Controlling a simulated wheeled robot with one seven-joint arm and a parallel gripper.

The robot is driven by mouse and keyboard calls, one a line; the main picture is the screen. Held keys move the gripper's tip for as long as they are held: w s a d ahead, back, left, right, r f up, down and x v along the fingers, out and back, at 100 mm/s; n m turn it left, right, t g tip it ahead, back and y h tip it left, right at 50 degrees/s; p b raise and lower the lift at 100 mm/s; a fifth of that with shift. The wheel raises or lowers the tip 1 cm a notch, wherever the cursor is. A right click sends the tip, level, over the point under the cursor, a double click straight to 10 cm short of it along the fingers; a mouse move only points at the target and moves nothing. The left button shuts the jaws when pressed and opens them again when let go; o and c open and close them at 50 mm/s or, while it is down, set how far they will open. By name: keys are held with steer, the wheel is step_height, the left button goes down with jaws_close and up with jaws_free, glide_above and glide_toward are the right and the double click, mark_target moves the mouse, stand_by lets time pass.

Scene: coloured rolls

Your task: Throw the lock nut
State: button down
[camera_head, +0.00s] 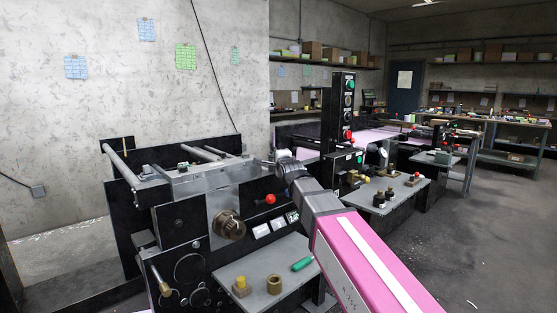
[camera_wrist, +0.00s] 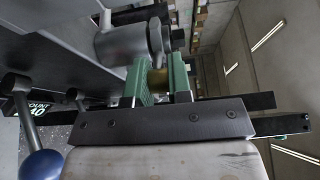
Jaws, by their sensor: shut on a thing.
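In the wrist view, the green fingers of my gripper (camera_wrist: 160,72) are closed on a small brass-coloured piece, which I take to be the lock nut (camera_wrist: 158,84). Only part of it shows between the fingers. Just beyond the fingertips is a grey metal cylinder with a collar (camera_wrist: 125,45); I cannot tell whether the nut touches it. In the head view, my gripper (camera_head: 283,158) is at the right end of the machine's top (camera_head: 205,175). The nut cannot be made out there.
The front shelf (camera_head: 262,268) holds a yellow-topped block (camera_head: 241,285), a brass ring (camera_head: 273,284) and a green cylinder (camera_head: 302,263). A red ball knob (camera_head: 270,199) sits near my arm. A blue ball knob (camera_wrist: 43,165) is close at lower left in the wrist view. Open floor lies right.

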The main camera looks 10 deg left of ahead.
steer(key=c, duration=1)
jaws_free()
steer(key=shift+c, duration=0.2)
steer(key=v, duration=1)
steer(key=shift+s+d, duration=0.2)
steer(key=shift+s, duration=0.1)
